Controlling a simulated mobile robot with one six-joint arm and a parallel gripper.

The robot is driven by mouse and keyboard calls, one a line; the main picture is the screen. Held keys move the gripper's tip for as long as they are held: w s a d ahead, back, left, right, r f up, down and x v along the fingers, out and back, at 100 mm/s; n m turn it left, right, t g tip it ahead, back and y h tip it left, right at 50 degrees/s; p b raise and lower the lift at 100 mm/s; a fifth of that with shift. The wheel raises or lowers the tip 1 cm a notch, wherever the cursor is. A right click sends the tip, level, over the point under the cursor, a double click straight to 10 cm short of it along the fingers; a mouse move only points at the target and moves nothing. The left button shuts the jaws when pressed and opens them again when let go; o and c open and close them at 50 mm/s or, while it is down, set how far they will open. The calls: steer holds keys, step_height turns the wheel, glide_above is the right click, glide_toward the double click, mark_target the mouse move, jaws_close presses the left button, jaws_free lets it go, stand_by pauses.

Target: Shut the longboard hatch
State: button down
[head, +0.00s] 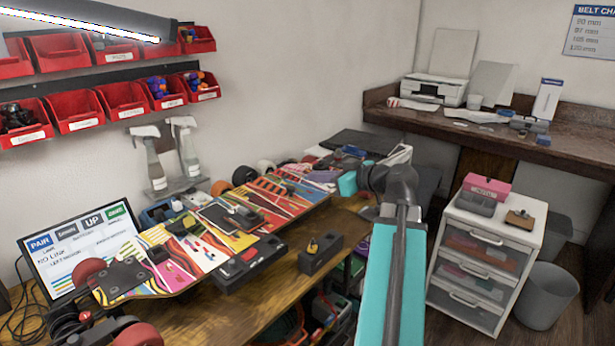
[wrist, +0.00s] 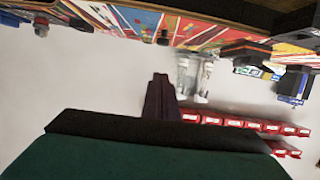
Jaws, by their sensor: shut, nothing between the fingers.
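The longboard (head: 205,255) lies deck up along the bench, with a bright striped deck and red wheels at its near end. Several dark boxes and small parts sit on it. A dark flat panel (head: 243,215) shows near its middle, but I cannot tell whether it is the hatch or how far open the hatch is. In the wrist view, which looks upside down, the board (wrist: 130,22) runs along the top. My gripper (wrist: 160,80) is shut and empty, apart from the board. In the head view its fingers cannot be made out beyond my arm.
A screen (head: 80,250) stands behind the board's near end. Spray bottles (head: 150,158) and red wall bins (head: 120,100) are behind the bench. A small black box (head: 320,252) sits at the bench's front edge. A white drawer unit (head: 480,260) stands at the right.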

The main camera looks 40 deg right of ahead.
steer(key=shift+v, duration=1.15)
steer(key=shift+f, duration=0.1)
